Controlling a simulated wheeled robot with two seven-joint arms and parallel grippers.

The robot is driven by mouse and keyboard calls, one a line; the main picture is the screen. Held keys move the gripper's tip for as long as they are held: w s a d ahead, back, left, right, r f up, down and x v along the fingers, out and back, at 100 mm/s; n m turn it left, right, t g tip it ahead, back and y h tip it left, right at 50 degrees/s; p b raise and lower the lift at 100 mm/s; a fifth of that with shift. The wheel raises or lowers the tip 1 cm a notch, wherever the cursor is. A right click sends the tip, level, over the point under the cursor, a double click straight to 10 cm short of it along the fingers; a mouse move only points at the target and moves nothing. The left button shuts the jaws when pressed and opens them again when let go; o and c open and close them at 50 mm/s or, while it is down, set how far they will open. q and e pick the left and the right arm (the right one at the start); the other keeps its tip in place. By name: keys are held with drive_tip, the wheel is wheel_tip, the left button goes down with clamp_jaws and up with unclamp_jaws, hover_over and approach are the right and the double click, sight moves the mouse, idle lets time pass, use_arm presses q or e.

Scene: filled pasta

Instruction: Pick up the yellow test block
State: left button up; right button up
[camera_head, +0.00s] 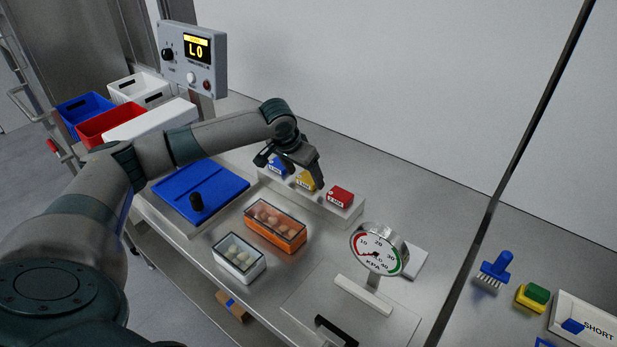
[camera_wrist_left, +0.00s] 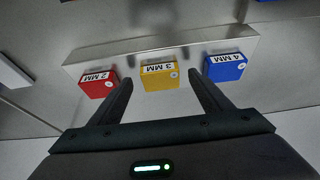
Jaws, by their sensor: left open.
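The yellow test block (camera_head: 306,183) stands on a pale raised ledge (camera_head: 318,206) between a blue block (camera_head: 276,169) and a red block (camera_head: 340,196). In the left wrist view the yellow block (camera_wrist_left: 160,76), labelled 3 MM, lies in line with the gap between my fingers. My left gripper (camera_head: 290,174) is open and empty, reaching down over the blocks, and partly hides them in the head view. In the left wrist view its fingertips (camera_wrist_left: 162,82) appear either side of the yellow block; whether they reach its depth is hard to tell. My right gripper is not in view.
The red block (camera_wrist_left: 97,83) and blue block (camera_wrist_left: 224,67) stand close outside the fingers. A blue board (camera_head: 222,182), an orange box (camera_head: 275,237), a white box (camera_head: 238,268) and a round gauge (camera_head: 377,249) stand nearby. A wall rises behind the bench.

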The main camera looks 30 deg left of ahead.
use_arm(q)
drive_tip(key=shift+w+f, duration=0.25)
drive_tip(key=shift+f, duration=0.4)
drive_tip(key=shift+c, duration=0.6)
drive_tip(key=c, duration=1)
